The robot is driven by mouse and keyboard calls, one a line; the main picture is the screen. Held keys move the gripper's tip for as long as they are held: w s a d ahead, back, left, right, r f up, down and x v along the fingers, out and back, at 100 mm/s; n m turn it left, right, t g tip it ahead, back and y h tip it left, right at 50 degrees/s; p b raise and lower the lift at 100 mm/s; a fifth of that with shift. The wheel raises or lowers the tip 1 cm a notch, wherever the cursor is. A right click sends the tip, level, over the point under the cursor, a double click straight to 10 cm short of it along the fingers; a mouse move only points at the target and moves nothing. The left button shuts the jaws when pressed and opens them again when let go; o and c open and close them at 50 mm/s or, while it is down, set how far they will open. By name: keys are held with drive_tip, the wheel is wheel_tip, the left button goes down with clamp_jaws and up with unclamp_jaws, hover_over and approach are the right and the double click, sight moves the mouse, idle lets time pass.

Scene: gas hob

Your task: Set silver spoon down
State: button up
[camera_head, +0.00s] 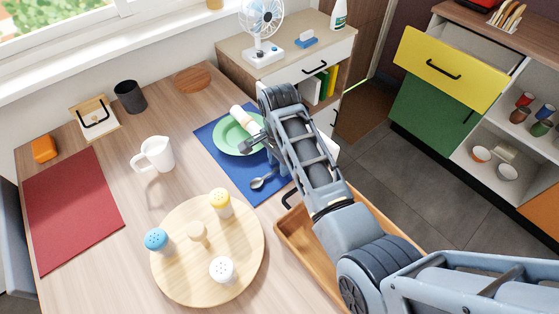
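A silver spoon (262,180) lies on the blue placemat (221,158), near the mat's lower right part. Its bowl end points to the lower left. A green plate (230,136) sits on the same mat, above the spoon in the picture. My gripper (257,142) is over the right side of the plate and mat, above the spoon in the picture and seemingly apart from it. My wrist and forearm cover part of the mat's right side. The fingers are small and dark here, and I cannot tell whether they are open or shut.
A pale roll (243,117) lies at the plate's edge. A round wooden board (178,283) holds several shakers. A white jug (155,155) and a red mat (72,210) are to the left. A wooden tray (291,238) stands under my arm. A fan (262,25) stands on the cabinet behind.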

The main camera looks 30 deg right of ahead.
drive_tip(key=shift+r, duration=0.1)
wheel_tip(320, 180, up, 12)
idle(0.6)
drive_tip(key=shift+c, duration=0.3)
idle(1.1)
